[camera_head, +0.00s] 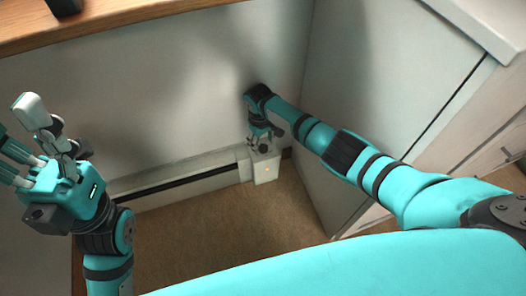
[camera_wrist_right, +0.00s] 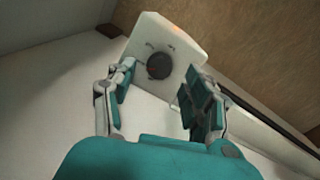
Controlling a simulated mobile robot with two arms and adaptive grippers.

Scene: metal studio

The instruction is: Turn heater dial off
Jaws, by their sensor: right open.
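The heater (camera_head: 190,177) is a long, low white unit along the foot of the wall, with a white control box (camera_head: 265,170) at its right end. In the right wrist view, the round dark dial (camera_wrist_right: 158,66) sits on the face of that box, with faint marks around it. My right gripper (camera_head: 262,136) is at the box; its fingers (camera_wrist_right: 158,88) are apart, with the dial showing between and just beyond their tips. I cannot tell whether they touch it. My left gripper (camera_head: 20,133) is raised at the left, empty, fingers spread, far from the heater.
A light cabinet (camera_head: 375,100) stands close to the right of the control box, beside my right arm. A wooden surface (camera_head: 140,14) with a dark object (camera_head: 65,7) crosses the top left. Brown carpet (camera_head: 215,222) lies clear in front of the heater. A small orange glow shows on the box.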

